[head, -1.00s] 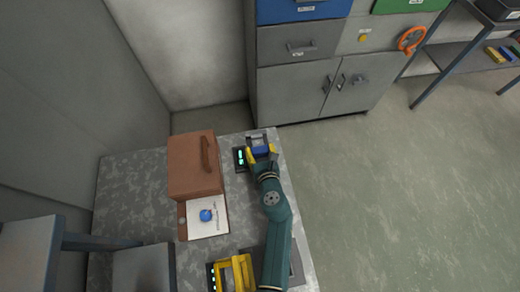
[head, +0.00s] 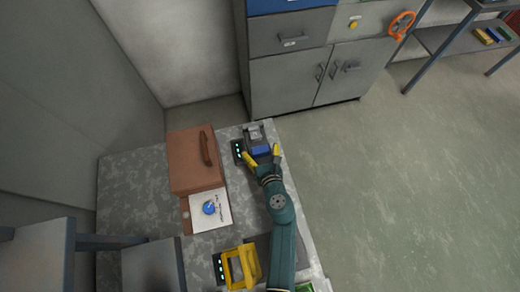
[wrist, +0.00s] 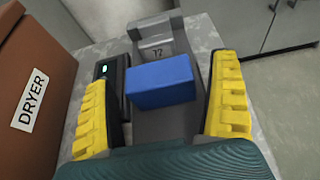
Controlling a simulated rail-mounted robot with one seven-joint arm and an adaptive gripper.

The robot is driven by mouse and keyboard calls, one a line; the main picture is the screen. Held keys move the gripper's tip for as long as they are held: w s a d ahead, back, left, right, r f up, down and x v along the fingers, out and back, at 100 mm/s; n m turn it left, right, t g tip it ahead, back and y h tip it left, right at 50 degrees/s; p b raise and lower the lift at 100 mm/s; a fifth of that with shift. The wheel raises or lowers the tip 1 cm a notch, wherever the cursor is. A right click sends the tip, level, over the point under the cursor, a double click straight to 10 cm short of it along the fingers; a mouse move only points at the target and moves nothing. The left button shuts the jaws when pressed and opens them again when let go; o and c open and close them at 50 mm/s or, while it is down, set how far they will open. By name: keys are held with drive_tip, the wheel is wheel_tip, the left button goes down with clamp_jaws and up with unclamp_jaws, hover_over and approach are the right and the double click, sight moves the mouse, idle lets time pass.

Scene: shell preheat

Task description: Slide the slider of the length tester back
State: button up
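A grey bench device with a black panel and green readout (head: 238,152), which looks like the length tester, stands near the table's far end. A blue block (head: 260,151) sits on its grey bed; it also shows in the wrist view (wrist: 162,82). Beyond the block is a grey upright part (wrist: 158,42) with a small number label. I cannot tell for sure which part is the slider. My gripper (head: 264,155) is open, its yellow fingers spread wide. In the wrist view (wrist: 162,110) the fingers flank the near side of the block with gaps on both sides.
A brown box (head: 192,160) labelled DRYER stands left of the device. A white sheet with a blue knob (head: 209,208) lies before it. A yellow-framed device (head: 241,266) is at the near end of the table. Grey cabinets (head: 310,80) stand behind; floor at right is clear.

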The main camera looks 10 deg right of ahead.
drive_tip(key=v, duration=1.2)
idle(0.4)
